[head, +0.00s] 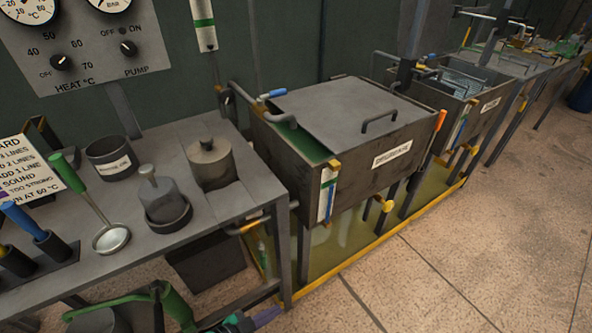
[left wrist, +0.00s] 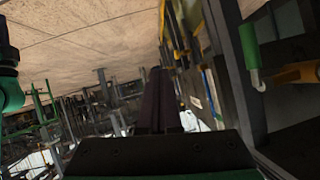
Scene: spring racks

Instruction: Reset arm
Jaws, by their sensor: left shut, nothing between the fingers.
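My left gripper (head: 267,316) shows at the bottom edge of the head view, low in front of the bench and short of the tank's yellow-edged tray. Its dark purple fingers are together and empty. In the left wrist view the same gripper (left wrist: 160,82) points away from the camera with its fingers shut and nothing between them. It appears apart from the bench and the tank. My right gripper is not seen in the head view.
A grey bench (head: 215,225) holds a ladle (head: 112,238), a lidded pot (head: 210,165) and small cups. A lidded tank (head: 385,150) stands right of it over a yellow-edged tray (head: 345,268). A dark bin (head: 207,262) sits beneath the bench. Open floor (head: 480,250) lies right.

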